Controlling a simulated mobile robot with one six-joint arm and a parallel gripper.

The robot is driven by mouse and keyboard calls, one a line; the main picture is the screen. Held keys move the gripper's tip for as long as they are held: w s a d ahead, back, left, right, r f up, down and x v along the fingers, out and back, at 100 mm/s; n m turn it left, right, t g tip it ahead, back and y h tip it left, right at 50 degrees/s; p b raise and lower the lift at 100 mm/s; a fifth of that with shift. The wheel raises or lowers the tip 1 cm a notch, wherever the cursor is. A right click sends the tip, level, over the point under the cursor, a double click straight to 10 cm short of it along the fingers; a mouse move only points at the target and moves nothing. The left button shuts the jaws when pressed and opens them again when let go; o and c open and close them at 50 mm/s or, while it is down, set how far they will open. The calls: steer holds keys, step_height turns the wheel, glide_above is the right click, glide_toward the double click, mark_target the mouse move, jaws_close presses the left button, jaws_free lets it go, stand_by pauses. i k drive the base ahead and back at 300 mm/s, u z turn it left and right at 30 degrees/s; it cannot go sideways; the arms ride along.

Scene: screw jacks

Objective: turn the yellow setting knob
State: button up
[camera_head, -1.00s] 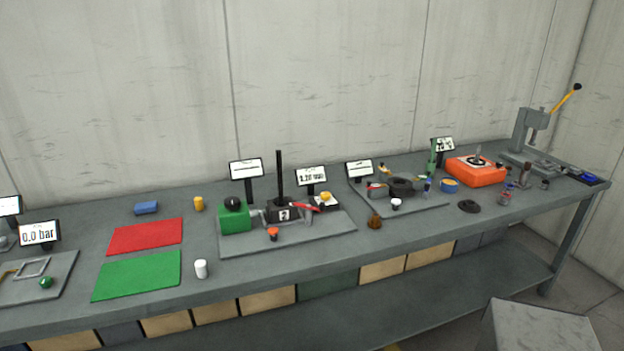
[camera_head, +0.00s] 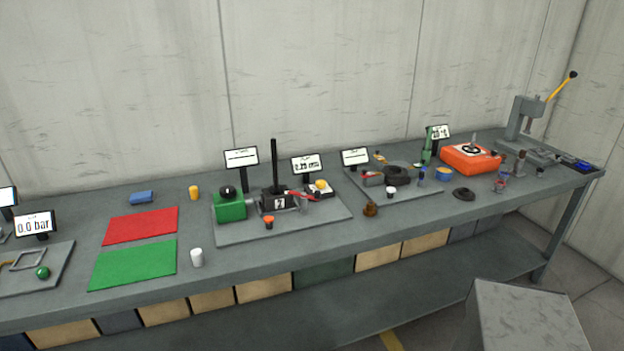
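The yellow setting knob (camera_head: 320,184) is small and round. It sits on a small black-and-white block at the right rear of a grey base plate (camera_head: 235,239) on the long bench. A display (camera_head: 307,165) stands just behind and left of it. On the same plate are a green block with a black knob (camera_head: 229,204), a dark block marked with a numeral (camera_head: 278,201) with a tall black post, a red lever (camera_head: 303,196) and an orange-topped knob (camera_head: 268,221). My gripper is not in view.
An orange unit (camera_head: 470,158) and a lever press (camera_head: 523,125) are farther right. A grey block (camera_head: 525,315) stands in front, lower right.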

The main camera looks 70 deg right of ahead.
mark_target(321, 185)
steer(key=u, duration=0.25)
steer(key=k, duration=2.3)
steer(key=z, duration=0.7)
steer(key=i, duration=0.9)
